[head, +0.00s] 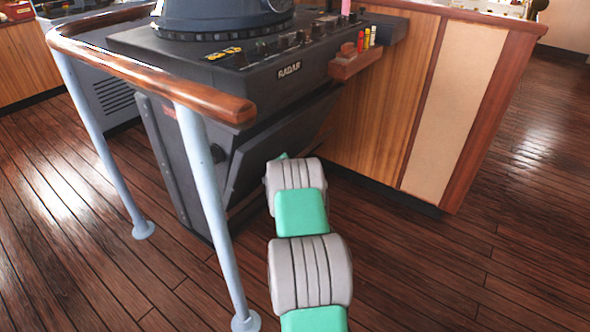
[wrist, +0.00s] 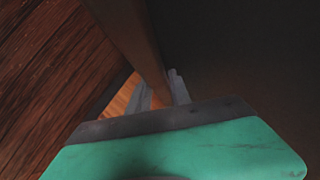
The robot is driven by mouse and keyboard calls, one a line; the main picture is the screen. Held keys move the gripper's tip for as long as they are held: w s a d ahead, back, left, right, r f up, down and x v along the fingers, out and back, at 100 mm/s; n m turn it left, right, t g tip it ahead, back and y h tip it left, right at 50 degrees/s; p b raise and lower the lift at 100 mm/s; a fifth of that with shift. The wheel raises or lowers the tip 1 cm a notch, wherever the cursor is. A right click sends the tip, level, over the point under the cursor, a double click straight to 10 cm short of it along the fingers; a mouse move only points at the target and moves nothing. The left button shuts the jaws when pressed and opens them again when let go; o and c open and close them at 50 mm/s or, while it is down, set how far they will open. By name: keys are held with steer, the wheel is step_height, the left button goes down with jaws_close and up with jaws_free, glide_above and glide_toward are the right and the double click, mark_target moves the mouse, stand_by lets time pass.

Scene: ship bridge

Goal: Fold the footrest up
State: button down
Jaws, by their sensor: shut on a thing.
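The footrest shows in the wrist view as a long brown bar (wrist: 128,38), running from the top edge down to between my fingertips. My gripper (wrist: 161,92) is shut on this bar, with one grey fingertip on each side of it. In the head view my arm reaches to the lower front of the radar console (head: 182,178). My own arm hides the gripper and its grip there. A tilted dark panel (head: 268,148) shows on the console front just beyond the arm. I cannot tell how far the footrest is folded.
A wooden handrail (head: 165,78) on pale blue posts (head: 208,195) stands close to the left of my arm. A wood-panelled cabinet (head: 385,100) stands to the right of the console. The plank floor (head: 480,240) is clear on the right.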

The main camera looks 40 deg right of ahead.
steer(key=shift+w+a+r, duration=0.1)
steer(key=shift+w+r, duration=0.1)
steer(key=c, duration=1.4)
jaws_free()
steer(key=shift+c, duration=0.2)
steer(key=shift+o, duration=0.8)
steer(key=shift+s+f, duration=0.1)
steer(key=p+v, duration=0.2)
steer(key=v, duration=0.5)
steer(key=shift+s+a, duration=0.2)
steer(key=shift+s, duration=0.1)
steer(key=shift+d, duration=0.1)
